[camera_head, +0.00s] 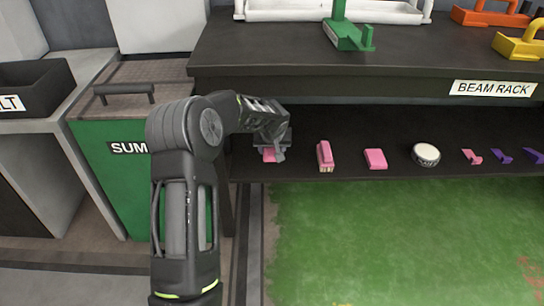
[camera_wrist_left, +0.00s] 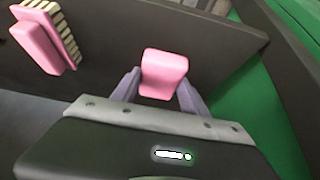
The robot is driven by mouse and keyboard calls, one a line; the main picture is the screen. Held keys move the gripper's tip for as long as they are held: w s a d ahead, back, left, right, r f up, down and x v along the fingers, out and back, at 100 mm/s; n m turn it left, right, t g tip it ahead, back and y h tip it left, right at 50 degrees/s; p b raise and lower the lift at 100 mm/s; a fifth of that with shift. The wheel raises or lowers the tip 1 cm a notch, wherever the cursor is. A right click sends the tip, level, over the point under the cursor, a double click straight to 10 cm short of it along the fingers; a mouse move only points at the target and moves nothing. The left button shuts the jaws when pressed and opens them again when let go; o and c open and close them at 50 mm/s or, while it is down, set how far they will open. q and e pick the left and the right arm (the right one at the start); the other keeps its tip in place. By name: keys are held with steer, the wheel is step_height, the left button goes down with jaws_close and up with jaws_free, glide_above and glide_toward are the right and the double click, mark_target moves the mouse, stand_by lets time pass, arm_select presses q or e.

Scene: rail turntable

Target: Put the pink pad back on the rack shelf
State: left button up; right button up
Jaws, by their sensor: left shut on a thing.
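A pink pad (camera_head: 269,154) is between the fingertips of my left gripper (camera_head: 272,146), at the left end of the dark rack shelf (camera_head: 300,165). The left wrist view shows the pink pad (camera_wrist_left: 164,74) with a grey finger on each side; my left gripper (camera_wrist_left: 163,92) is shut on it. In the head view my gripper partly hides the pad, and I cannot tell whether it touches the shelf. A second pink pad (camera_head: 375,158) lies farther right on the shelf. My right gripper is in neither view.
A round white-topped object (camera_head: 425,154) and small pink and purple hooks sit farther right. The rack top (camera_head: 270,60) overhangs the shelf. A green bin (camera_head: 110,180) stands at the left.

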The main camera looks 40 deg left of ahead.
mark_target(272, 153)
arm_select(q)
steer(key=shift+w+a, duration=0.1)
step_height(272, 153, down, 4)
steer(key=shift+r+b, duration=0.15)
steer(key=shift+b, duration=1.05)
steer(key=shift+r, duration=0.15)
steer(key=o, duration=1.4)
steer(key=shift+f, duration=0.2)
steer(key=shift+o, duration=0.2)
